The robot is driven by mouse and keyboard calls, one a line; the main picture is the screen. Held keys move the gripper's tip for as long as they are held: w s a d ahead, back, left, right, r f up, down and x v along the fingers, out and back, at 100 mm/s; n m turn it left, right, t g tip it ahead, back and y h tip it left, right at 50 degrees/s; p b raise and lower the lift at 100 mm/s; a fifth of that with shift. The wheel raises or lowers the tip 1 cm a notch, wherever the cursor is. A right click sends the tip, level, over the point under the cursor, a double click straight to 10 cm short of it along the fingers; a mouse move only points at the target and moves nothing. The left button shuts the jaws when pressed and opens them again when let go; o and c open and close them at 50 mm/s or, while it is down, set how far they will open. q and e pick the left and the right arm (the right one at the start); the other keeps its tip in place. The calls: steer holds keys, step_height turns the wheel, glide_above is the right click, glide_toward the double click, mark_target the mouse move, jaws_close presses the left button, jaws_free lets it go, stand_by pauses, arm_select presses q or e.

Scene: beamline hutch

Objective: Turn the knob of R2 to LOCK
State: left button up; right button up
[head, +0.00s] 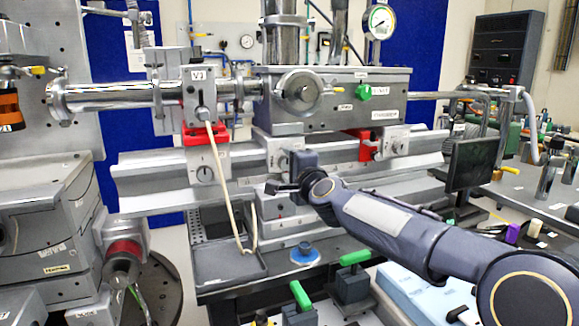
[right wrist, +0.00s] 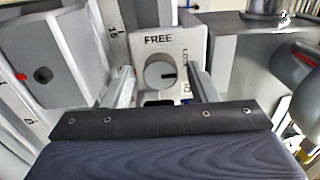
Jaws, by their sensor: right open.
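A light metal plate (right wrist: 143,45) in the right wrist view has FREE printed above a round grey knob (right wrist: 155,66). Lettering that seems to read LOCK runs down its right side, partly hidden. A short dark line on the knob points right, toward that lettering. My right gripper (right wrist: 164,90) is open, one finger on each side of the knob; contact cannot be told. My left gripper is out of view.
Similar knobs show on the left carriage (head: 205,174) and right carriage (head: 398,144). A pale cable (head: 232,200) hangs left of my gripper. Below are a grey tray (head: 228,264) and green-handled clamps (head: 355,258). A dark monitor (head: 472,163) stands at right.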

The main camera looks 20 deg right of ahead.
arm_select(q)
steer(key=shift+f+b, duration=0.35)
arm_select(e)
steer(key=s, duration=0.7)
steer(key=shift+s+a, duration=0.25)
steer(key=shift+s, duration=0.15)
